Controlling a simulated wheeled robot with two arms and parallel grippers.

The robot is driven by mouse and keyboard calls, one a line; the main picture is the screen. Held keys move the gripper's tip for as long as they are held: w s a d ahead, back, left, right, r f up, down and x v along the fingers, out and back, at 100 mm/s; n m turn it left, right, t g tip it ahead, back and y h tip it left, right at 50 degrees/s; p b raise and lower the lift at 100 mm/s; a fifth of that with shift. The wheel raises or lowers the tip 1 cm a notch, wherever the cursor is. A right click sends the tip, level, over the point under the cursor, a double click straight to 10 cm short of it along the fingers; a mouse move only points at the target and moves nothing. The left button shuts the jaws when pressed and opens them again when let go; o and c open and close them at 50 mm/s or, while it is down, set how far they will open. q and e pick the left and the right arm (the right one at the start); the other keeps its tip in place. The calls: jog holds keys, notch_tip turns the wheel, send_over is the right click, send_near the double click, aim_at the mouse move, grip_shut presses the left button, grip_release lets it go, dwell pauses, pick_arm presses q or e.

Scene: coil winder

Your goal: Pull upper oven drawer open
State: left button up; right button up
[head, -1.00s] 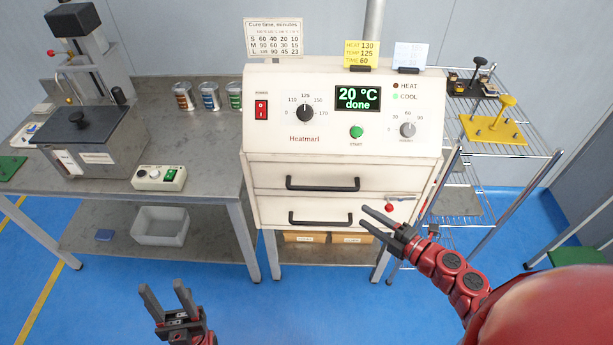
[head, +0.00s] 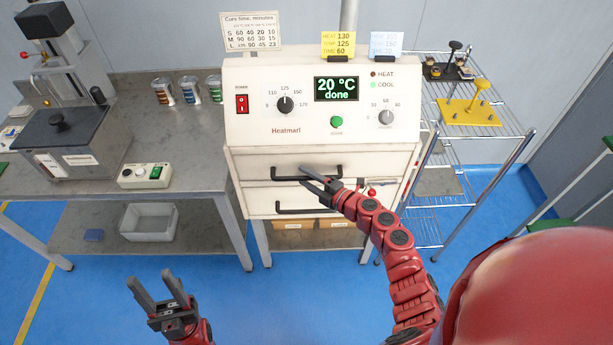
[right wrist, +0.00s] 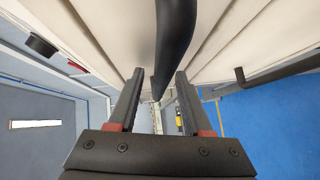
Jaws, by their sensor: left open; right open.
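The oven (head: 320,132) is a cream box on a stand; its display reads 20 °C, done. The upper drawer (head: 252,162) is shut and has a black bar handle (head: 285,177). My right gripper (head: 305,175) is open at that handle in the head view. In the right wrist view the upper handle (right wrist: 172,45) runs between the open fingers of the right gripper (right wrist: 155,85), with a gap on each side. My left gripper (head: 152,285) is open and empty, low in front of the bench.
The lower drawer (head: 256,201) has its own black handle (head: 290,210) just below. A red knob (head: 372,193) sits right of the drawers. A wire rack (head: 480,120) stands to the right, a workbench (head: 190,115) to the left. The blue floor (head: 290,300) in front is clear.

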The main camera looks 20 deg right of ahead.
grip_shut()
dwell(0.3)
dwell(1.2)
